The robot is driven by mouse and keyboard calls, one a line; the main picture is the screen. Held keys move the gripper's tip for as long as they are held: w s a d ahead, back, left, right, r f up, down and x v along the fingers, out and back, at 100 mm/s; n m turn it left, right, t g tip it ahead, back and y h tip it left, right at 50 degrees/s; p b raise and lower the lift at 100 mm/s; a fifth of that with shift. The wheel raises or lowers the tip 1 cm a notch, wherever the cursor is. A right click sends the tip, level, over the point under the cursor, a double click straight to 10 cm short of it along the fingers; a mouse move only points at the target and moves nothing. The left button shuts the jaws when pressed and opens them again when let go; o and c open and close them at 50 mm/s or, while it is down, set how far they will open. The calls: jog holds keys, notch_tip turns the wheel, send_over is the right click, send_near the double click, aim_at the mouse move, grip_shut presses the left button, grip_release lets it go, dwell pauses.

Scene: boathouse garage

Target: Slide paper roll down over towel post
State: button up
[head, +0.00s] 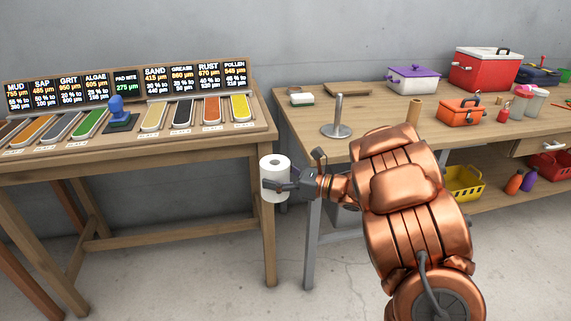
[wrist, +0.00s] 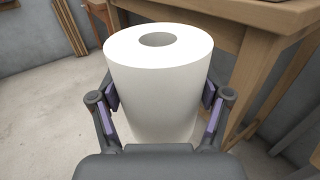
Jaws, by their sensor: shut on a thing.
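The white paper roll (head: 275,180) is upright in my gripper (head: 277,185), in front of the gap between the two tables. In the wrist view the roll (wrist: 155,85) sits between both fingers of my gripper (wrist: 160,105), which are shut on its sides. The hole in its top end shows. The towel post (head: 338,115) is a grey metal rod standing upright on a round base, near the left end of the right-hand table. The post is bare. The roll is to the left of the post and appears lower than the tabletop.
The left table (head: 150,155) holds a sign board and several coloured strips. Bare tabletop surrounds the post.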

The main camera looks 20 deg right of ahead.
jog(key=shift+s+a, duration=0.1)
jog(key=shift+a, duration=0.25)
jog(key=shift+d, duration=0.1)
